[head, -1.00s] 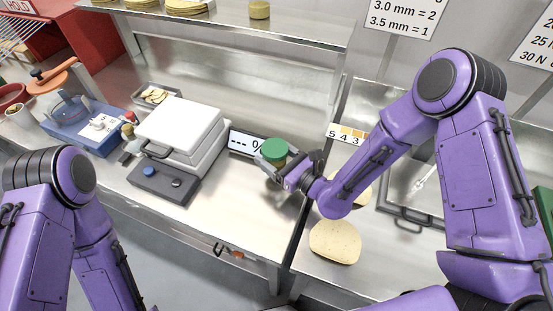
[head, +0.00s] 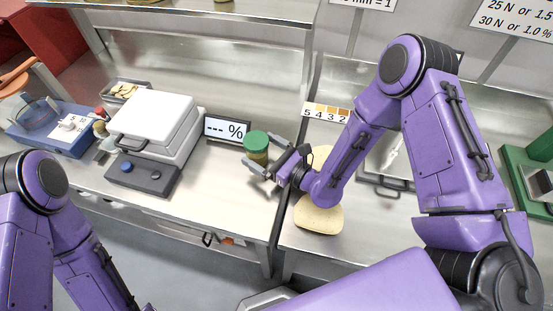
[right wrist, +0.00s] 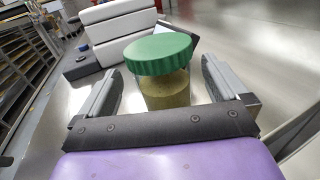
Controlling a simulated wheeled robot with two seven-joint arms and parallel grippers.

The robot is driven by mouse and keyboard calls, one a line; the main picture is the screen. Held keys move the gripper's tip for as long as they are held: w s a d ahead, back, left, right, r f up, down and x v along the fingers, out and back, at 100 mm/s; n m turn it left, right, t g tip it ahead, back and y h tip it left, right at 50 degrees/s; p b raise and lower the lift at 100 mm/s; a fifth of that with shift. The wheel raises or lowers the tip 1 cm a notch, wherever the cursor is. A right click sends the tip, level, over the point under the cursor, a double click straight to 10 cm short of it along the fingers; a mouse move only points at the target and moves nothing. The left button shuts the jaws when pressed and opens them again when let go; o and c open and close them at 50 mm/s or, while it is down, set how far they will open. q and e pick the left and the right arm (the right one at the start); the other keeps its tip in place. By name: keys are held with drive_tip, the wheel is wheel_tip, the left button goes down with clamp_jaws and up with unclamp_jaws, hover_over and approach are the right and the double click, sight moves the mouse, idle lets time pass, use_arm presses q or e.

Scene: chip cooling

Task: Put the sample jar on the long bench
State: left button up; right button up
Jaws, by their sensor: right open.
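The sample jar (head: 257,148) has a green lid and a clear body with olive-brown contents. It stands upright on the left metal bench (head: 225,185), in front of the percent display. In the right wrist view the jar (right wrist: 165,85) is between the two fingers, with a gap on both sides. My right gripper (head: 265,160) is open, its fingers on either side of the jar and its palm back to the right. My left arm shows at the lower left, but its gripper is outside the view. I cannot tell from the labels which bench is the long one.
A white press-like machine (head: 155,125) and the percent display (head: 228,130) stand left of the jar. A blue device (head: 50,130) is farther left. A flat tortilla-like round (head: 320,218) lies on the right bench. The left bench's front right is clear.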

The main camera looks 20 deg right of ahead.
drive_tip(key=b+v, duration=0.2)
drive_tip(key=v, duration=0.7)
drive_tip(key=shift+s+d, duration=0.15)
drive_tip(key=shift+d, duration=0.05)
drive_tip(key=shift+b, duration=0.3)
idle(0.6)
